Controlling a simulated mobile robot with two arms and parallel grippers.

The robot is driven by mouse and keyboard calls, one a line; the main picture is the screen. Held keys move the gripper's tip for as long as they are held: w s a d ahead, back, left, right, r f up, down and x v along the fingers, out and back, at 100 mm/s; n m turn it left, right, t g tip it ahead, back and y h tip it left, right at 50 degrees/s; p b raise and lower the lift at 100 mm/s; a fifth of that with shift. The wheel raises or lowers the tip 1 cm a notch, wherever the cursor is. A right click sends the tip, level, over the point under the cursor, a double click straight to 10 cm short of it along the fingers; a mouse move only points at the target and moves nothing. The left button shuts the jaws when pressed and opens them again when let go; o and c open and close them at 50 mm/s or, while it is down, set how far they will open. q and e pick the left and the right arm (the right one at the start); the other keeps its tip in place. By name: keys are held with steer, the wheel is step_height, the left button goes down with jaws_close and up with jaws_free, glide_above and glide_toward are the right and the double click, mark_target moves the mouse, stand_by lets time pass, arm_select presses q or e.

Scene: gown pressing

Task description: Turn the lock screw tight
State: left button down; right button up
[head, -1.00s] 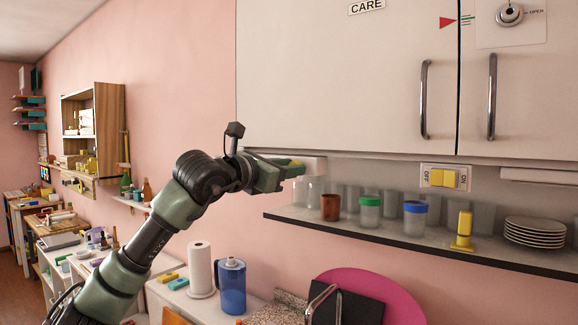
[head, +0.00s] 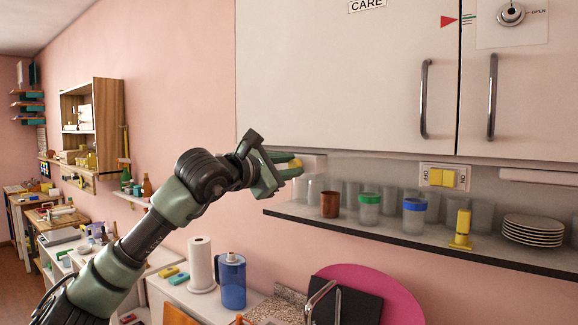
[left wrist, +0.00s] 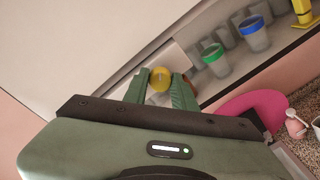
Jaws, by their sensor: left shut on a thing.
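The lock screw shows as a yellow round knob (head: 297,164) on a small white block (head: 316,163) under the cabinet's left end. It also shows in the left wrist view (left wrist: 160,77) between the green fingertips. My left gripper (head: 288,166) is shut on the knob, one finger on each side, with its body tilted. The fingers hide part of the knob, and I cannot tell how tight the screw is. My right gripper is not in view.
The large white cabinet (head: 340,80) is directly above my left gripper. A shelf (head: 400,238) to the right holds a brown cup (head: 330,204), lidded cups, a yellow object (head: 462,230) and stacked plates (head: 533,229). A counter with a blue jug (head: 231,281) is below.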

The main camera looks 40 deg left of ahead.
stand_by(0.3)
arm_select(q)
steer(key=c, duration=1.1)
jaws_free()
steer(key=shift+c, duration=0.2)
steer(key=s+b, duration=0.4)
steer(key=s, duration=0.3)
steer(key=shift+s+d+r, duration=0.15)
steer(key=shift+s+d, duration=0.2)
steer(key=shift+d, duration=0.05)
